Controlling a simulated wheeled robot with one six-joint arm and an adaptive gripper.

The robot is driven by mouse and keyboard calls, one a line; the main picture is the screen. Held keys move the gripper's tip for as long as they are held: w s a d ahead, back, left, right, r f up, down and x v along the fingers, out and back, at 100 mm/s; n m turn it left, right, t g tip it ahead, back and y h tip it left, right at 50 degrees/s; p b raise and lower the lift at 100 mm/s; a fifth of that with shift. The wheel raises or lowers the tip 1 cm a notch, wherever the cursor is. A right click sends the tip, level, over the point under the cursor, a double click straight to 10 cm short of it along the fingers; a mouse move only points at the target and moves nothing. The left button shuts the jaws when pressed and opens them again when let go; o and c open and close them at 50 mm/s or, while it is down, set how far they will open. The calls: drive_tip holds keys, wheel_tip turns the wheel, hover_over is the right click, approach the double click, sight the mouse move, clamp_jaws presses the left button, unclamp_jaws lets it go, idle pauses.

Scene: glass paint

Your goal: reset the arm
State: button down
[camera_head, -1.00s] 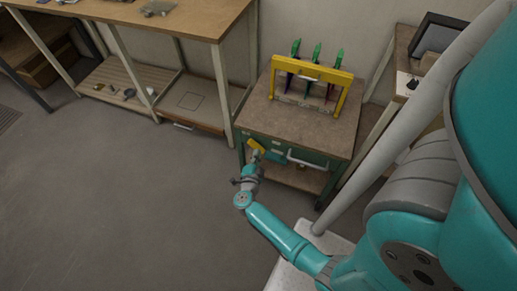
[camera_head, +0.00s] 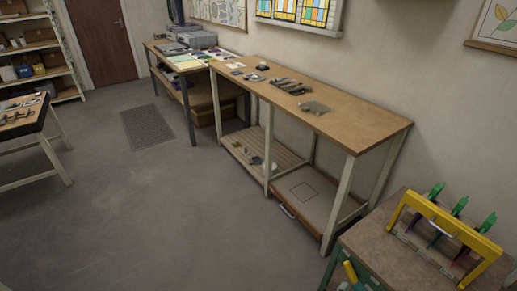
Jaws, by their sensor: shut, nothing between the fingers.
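My gripper and arm do not show clearly in the head view. A small yellow piece (camera_head: 350,272) with a bit of teal by it shows at the bottom edge, in front of the green cabinet. I cannot tell whether it belongs to the cabinet or to my arm.
A yellow rack (camera_head: 446,222) holding several green-handled tools stands on the cabinet top (camera_head: 385,222) at the lower right. A long wooden workbench (camera_head: 350,120) with a lower shelf runs along the wall. A table (camera_head: 20,121) stands at the left. The grey floor (camera_head: 170,220) between is clear.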

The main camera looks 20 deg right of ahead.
drive_tip(key=s+a+r+n+t+y, duration=0.9)
drive_tip(key=s+a+r+n+y, duration=0.6)
drive_tip(key=s+a+r+n, duration=0.8)
drive_tip(key=a+r+n, duration=0.1)
drive_tip(key=a+r, duration=0.2)
drive_tip(key=r, duration=0.1)
drive_tip(key=shift+s+a+n+t, duration=0.15)
drive_tip(key=shift+a+n+t, duration=0.15)
drive_tip(key=shift+a, duration=0.05)
